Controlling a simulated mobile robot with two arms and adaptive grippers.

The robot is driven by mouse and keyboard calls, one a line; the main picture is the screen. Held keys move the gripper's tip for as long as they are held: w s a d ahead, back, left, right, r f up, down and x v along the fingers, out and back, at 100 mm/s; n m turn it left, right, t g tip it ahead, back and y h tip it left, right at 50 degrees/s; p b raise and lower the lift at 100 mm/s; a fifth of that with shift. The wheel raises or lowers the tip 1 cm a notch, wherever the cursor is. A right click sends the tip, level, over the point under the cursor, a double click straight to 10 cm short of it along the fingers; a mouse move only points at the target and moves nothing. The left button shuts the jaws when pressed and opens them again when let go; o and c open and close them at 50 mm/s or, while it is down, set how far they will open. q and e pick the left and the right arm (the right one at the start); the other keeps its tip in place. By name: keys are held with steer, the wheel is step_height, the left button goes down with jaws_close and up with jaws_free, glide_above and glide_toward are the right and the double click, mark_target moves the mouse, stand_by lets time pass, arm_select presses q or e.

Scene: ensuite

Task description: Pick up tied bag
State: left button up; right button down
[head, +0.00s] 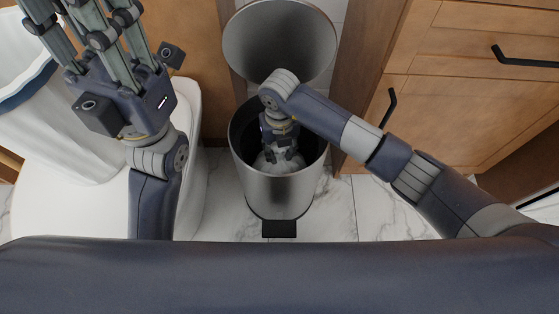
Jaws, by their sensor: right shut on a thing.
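A pale tied bag (273,163) sits inside a round metal pedal bin (282,189). The bin's lid (279,40) stands open at the back. My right gripper (280,157) reaches down into the bin and is shut on the bag. The gripper and the bin's wall hide much of the bag. My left gripper (85,20) is raised at the upper left, over the white toilet, away from the bin. Its fingers point up, and its tips lie at or beyond the picture's top edge.
A white toilet (190,110) stands left of the bin. Wooden drawers with black handles (440,110) stand on the right. A black pedal (279,228) juts from the bin's front. Marble floor (335,210) is clear around the bin's front.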

steer(key=shift+r, duration=0.3)
